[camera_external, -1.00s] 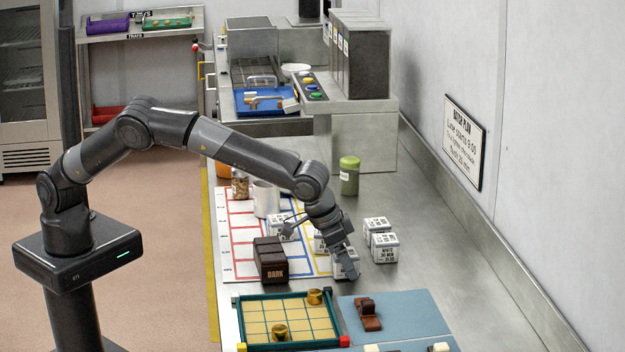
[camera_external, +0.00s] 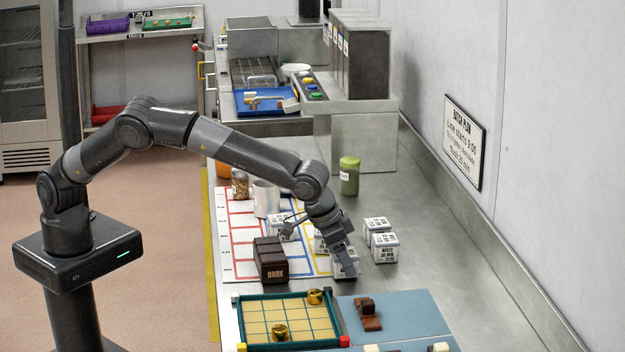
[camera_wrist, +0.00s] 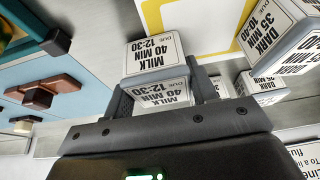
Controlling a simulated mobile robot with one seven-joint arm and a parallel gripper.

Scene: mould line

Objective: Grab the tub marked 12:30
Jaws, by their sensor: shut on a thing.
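The tub marked 12:30 (camera_wrist: 154,58) is a white box whose label reads MILK, 40 MIN, DUE 12:30. It sits between the two fingers of my gripper (camera_wrist: 160,92), which is shut on it. In the outside view the same tub (camera_external: 346,270) shows under my gripper (camera_external: 344,252), partly hidden by the fingers, at the front edge of the marked board. I cannot tell whether it still touches the surface.
A tub marked DARK 35 MIN 10:40 (camera_wrist: 270,35) stands close by. A WHITE tub (camera_external: 384,249) is to the right. A brown DARK box (camera_external: 270,262) is to the left. A teal-framed grid tray (camera_external: 240,318) and blue mat (camera_external: 415,312) lie in front.

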